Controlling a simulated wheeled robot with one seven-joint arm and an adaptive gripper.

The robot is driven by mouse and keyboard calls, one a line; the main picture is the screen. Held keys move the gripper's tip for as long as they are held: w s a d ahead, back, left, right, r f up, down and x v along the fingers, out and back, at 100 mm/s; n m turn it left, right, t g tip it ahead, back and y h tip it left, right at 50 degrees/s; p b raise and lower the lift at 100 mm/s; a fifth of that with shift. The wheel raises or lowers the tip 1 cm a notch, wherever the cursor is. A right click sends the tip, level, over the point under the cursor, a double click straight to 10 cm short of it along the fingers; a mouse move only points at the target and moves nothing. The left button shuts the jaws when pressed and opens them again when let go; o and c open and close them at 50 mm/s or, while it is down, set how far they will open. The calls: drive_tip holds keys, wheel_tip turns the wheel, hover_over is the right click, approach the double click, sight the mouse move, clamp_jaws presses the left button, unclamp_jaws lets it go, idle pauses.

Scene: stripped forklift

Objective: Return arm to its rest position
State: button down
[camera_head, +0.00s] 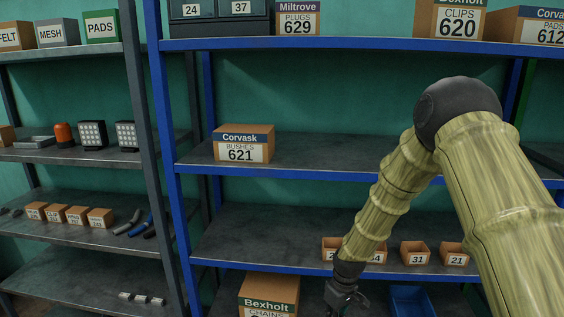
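My arm (385,200) reaches in from the right edge, bends at a dark elbow joint and hangs down in front of the blue-framed shelf. My gripper (340,304) is at the bottom of the view, below the front edge of the shelf with the small bins. It is small, dark and partly cut off by the picture's lower edge. I cannot tell whether its fingers are open or shut, and no held object shows.
A blue-framed shelf (330,264) stands close behind the arm. It bears a Corvask 621 box (243,144) and small numbered bins (415,253). Below are a Bexholt box (268,292) and a blue bin (411,300). A grey shelf unit (70,280) stands left.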

drive_tip(key=s+d+f+m+b, duration=0.1)
drive_tip(key=s+f+m, duration=0.1)
drive_tip(key=s+f, duration=0.95)
drive_tip(key=s+d+f+m+b, duration=0.1)
drive_tip(key=s+f, duration=0.4)
drive_tip(key=s, duration=1)
drive_tip(key=s+d+f+m+h+b, duration=0.1)
drive_tip(key=s+d+f+m, duration=0.3)
drive_tip(key=s, duration=1.1)
drive_tip(key=shift+d+f+b, duration=0.4)
drive_tip(key=shift+d, duration=0.25)
